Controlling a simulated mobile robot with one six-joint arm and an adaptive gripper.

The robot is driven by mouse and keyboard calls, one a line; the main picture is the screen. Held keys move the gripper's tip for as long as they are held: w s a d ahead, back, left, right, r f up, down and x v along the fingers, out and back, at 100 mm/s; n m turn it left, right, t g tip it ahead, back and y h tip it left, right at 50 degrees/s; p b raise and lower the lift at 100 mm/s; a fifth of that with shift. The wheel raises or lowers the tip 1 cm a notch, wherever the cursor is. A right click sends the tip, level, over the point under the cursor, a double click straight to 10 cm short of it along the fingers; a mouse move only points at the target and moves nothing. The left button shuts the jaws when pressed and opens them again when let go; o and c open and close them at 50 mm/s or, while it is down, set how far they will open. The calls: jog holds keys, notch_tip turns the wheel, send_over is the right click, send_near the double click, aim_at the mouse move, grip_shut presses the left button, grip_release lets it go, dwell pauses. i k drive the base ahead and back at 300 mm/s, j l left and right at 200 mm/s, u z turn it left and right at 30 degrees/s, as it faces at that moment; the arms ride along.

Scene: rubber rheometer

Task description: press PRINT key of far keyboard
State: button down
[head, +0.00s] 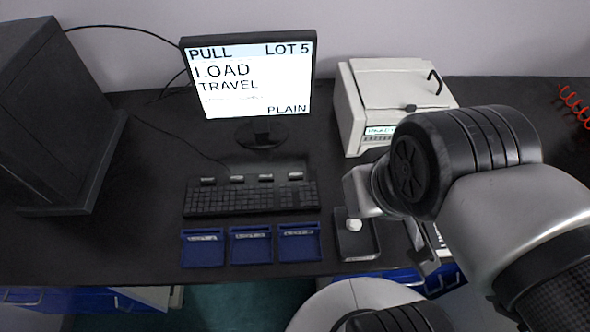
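A black keyboard (250,199) lies on the dark bench in front of the monitor. It is the only keyboard I can make out. Several separate keys with small pale labels (237,179) stand in a row along its back edge; the labels are too small to read, so I cannot tell which is PRINT. My gripper (426,258) is right of the keyboard, apart from it, and mostly hidden behind my arm. Only a grey finger-like part shows, and I cannot tell whether it is open or shut.
The monitor (252,80) reads PULL, LOT 5, LOAD, TRAVEL, PLAIN. Three blue trays (251,259) lie in front of the keyboard. A dark tray (357,246) with a white rounded thing is right of them. A white instrument (390,82) stands behind; a dark cabinet (52,110) is left.

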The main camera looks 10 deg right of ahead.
aim_at(291, 175)
jog(key=j+z, duration=0.15)
jog(key=z, duration=0.2)
jog(key=i+j+z, duration=0.1)
jog(key=z, duration=0.25)
jog(key=j+z, duration=0.35)
jog(key=l, duration=0.1)
